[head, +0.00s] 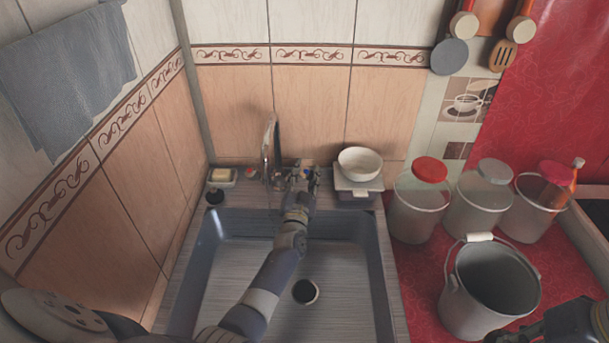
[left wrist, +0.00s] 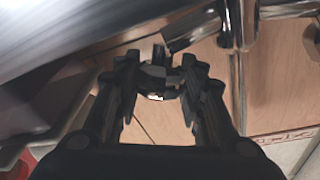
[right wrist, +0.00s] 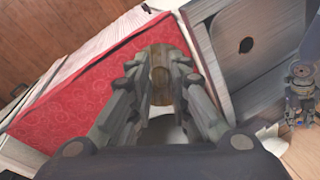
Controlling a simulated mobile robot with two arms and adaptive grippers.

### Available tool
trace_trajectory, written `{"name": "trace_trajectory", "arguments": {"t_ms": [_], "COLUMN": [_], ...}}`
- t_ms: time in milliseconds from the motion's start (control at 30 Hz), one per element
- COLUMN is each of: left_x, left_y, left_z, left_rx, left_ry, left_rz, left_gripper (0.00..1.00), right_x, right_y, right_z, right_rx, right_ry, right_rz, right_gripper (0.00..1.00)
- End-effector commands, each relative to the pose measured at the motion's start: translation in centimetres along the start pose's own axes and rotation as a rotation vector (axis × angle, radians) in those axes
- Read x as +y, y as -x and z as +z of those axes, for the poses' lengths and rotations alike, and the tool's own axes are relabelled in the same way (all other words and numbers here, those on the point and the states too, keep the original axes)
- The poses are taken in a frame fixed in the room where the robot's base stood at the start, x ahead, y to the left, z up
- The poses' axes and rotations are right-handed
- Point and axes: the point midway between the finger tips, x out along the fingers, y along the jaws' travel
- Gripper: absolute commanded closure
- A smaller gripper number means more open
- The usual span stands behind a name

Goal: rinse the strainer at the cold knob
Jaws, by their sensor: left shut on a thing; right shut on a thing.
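The chrome tap (head: 271,150) stands at the back edge of the sink (head: 235,255). My left gripper (head: 303,178) reaches over the sink to just right of the spout. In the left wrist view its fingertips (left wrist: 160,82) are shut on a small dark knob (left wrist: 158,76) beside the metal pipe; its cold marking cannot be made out. My right gripper (right wrist: 160,85) is shut on a brown, rounded handle-like piece (right wrist: 160,72) above the red counter. It seems to be the strainer's handle; the strainer's bowl is not clearly visible. In the head view only my dark right arm shows, bottom right.
A white bowl (head: 360,163) sits on a scale (head: 358,186) right of the tap. Soap (head: 221,175) lies back left. Several lidded tubs (head: 418,205) and a grey bucket (head: 490,285) occupy the red counter (head: 415,290). The sink basin around its drain (head: 306,291) holds no dishes.

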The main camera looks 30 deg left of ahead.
Motion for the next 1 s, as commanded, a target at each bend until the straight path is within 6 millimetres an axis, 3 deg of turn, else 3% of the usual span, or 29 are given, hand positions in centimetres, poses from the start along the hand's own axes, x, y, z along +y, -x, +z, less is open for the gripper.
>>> {"name": "trace_trajectory", "arguments": {"t_ms": [233,267,333,367,767,1000], "left_x": [0.1,0.1,0.1,0.1,0.1,0.1], "left_y": [0.0,0.0,0.0,0.0,0.4,3.6], "left_z": [-0.1,-0.1,-0.1,-0.1,0.0,0.1], "left_rx": [0.000,0.000,0.000,0.000,0.000,-0.002], "left_ry": [0.001,0.001,0.001,0.000,0.000,0.000], "left_rz": [0.002,0.002,0.002,0.002,0.002,0.003], "left_gripper": [0.87,0.61,0.45,0.43,0.43,0.43], "right_x": [0.0,0.0,0.0,0.0,0.0,0.0], "right_y": [0.0,0.0,0.0,0.0,0.0,0.0], "right_z": [0.0,0.0,0.0,0.0,0.0,0.0], "right_rx": [0.000,0.000,0.000,0.000,0.000,0.000], "right_ry": [0.000,0.000,0.000,0.000,0.000,0.000], "right_rz": [0.000,0.000,0.000,0.000,0.000,0.000], "right_gripper": [1.00,1.00,1.00,1.00,1.00,1.00]}}
